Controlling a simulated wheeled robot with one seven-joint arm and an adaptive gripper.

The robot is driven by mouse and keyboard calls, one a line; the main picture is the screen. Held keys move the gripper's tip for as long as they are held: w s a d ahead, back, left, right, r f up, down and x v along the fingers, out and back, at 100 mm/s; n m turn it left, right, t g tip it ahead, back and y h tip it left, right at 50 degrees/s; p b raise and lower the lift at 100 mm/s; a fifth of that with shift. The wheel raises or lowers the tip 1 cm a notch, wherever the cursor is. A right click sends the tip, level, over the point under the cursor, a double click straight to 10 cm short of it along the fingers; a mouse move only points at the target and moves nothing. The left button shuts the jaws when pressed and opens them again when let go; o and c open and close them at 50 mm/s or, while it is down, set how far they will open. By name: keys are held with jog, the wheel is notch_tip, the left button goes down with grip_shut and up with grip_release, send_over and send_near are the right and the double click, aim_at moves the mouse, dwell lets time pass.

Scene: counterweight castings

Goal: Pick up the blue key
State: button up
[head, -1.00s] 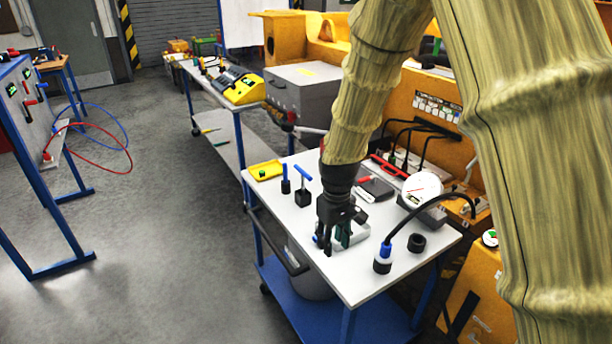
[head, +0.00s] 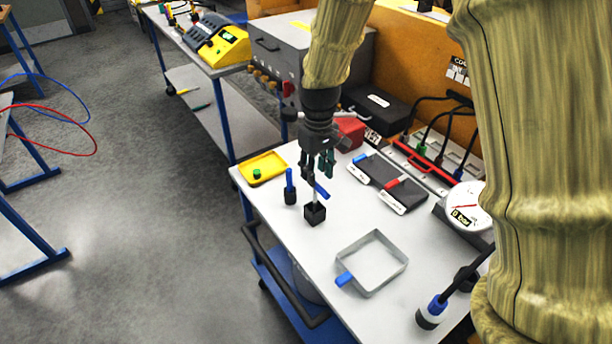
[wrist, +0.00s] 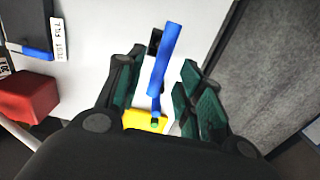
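Two blue-handled pieces stand on the white table top; I cannot tell for sure which one is called the key. One has a blue T-shaped bar (head: 321,190) on a thin stem in a black block (head: 315,214). The other is a plain upright blue handle (head: 289,180) in a small black base, just left of it. My gripper (head: 320,168) points down over the T-shaped piece. In the wrist view the blue bar (wrist: 166,60) shows between my open, dark green fingers (wrist: 158,98), with no clear contact. The wrist view partly hides what lies below it.
A yellow tray (head: 243,171) with a green piece lies at the back left. A dark case with labels (head: 388,184), a red block (head: 350,131) and a round gauge (head: 466,206) stand right. A square metal frame (head: 352,256) with a blue tab lies in front. Table between is clear.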

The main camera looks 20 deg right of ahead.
aim_at(316, 197)
jog(key=shift+w+f, duration=0.1)
jog(key=shift+w, duration=0.15)
jog(key=shift+d+f, duration=0.15)
jog(key=shift+f, duration=0.05)
jog(key=shift+s+f+p, duration=0.6)
jog(key=shift+s+f, duration=0.15)
jog(key=shift+f, duration=0.2)
jog(key=f, duration=0.1)
jog(key=w+f, duration=0.1)
jog(key=f, duration=0.1)
jog(key=shift+w, duration=0.3)
jog(key=shift+s+p, duration=0.3)
jog(key=shift+s, duration=0.25)
jog(key=f, duration=0.1)
jog(key=f+p, duration=0.2)
jog(key=shift+w+a+f, duration=0.2)
jog(key=shift+w+f, duration=0.05)
jog(key=shift+s+f+p, duration=0.15)
jog(key=shift+f+p, duration=0.15)
jog(key=shift+f, duration=0.45)
